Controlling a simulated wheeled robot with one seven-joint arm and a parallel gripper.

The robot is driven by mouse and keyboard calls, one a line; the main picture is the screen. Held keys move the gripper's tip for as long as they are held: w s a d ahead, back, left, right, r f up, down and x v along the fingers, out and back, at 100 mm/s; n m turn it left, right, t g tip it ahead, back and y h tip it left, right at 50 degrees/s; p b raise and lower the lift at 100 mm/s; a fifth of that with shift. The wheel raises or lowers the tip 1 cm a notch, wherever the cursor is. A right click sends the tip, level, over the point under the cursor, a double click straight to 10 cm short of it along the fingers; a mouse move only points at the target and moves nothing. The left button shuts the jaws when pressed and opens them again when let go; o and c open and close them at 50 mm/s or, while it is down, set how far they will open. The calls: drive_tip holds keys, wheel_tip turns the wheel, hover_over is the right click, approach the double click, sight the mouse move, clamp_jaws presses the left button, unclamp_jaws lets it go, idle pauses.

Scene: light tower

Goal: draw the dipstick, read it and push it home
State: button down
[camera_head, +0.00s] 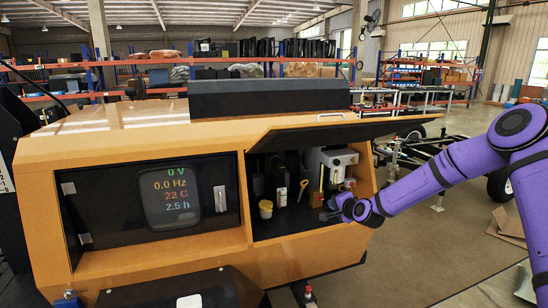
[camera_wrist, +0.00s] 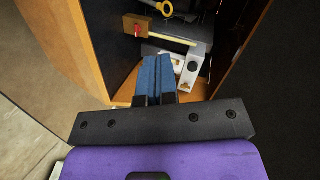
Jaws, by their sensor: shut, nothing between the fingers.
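The dipstick's yellow ring handle (camera_head: 303,184) shows inside the open engine compartment in the head view, left of my gripper. A yellow ring (camera_wrist: 166,8) also shows at the top of the wrist view, beyond my fingertips and apart from them. How far the dipstick sits in its tube cannot be told. My gripper (camera_head: 330,215) is at the right side of the compartment mouth. In the wrist view its blue fingers (camera_wrist: 158,72) are together with nothing between them.
The orange compartment frame (camera_head: 372,185) stands close to my arm. A raised dark flap (camera_head: 345,133) hangs over the opening. Inside are a yellow-capped container (camera_head: 265,209) and a grey-white unit (camera_head: 338,162). A brass-coloured block with a red part (camera_wrist: 137,27) lies beyond my fingers.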

drive_tip(key=s+d+r+n+g+h, duration=0.25)
drive_tip(key=s+r+n, duration=0.25)
drive_tip(key=s+r, duration=0.7)
drive_tip(key=s+d+r+n+g+h, duration=0.2)
drive_tip(key=s+r+n+g+h, duration=0.15)
drive_tip(key=s+r, duration=0.85)
drive_tip(key=s+d+r+n+g, duration=0.1)
drive_tip(key=s+d+r, duration=0.1)
drive_tip(key=s, duration=1.3)
drive_tip(key=s+d+r+n, duration=0.1)
drive_tip(key=s+d+r, duration=0.1)
drive_tip(key=s, duration=1.3)
drive_tip(key=shift+d+r+g, duration=0.15)
drive_tip(key=shift+r+g, duration=0.25)
drive_tip(key=shift+r, duration=0.35)
drive_tip(key=shift+s, duration=0.1)
